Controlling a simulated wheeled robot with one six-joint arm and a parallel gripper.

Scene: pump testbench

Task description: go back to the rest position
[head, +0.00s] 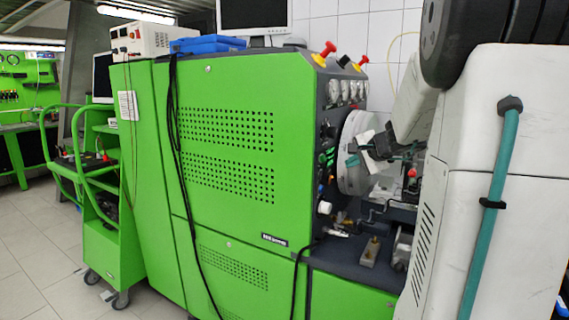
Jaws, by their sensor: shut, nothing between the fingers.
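My gripper (357,152) is small in the head view, at the end of my pale arm, right of centre. It is in front of the round, light disc (352,178) on the working side of the green test bench (225,160). The fingers look shut with nothing held. I cannot tell whether they touch the disc or stand apart from it. My own white body and arm links fill the right side and hide part of the bench.
A dark bench bed with a small brass block (371,250) lies below my gripper. Black cables hang down the green side. A green trolley (105,200) stands at left, with free tiled floor (35,260) beside it.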

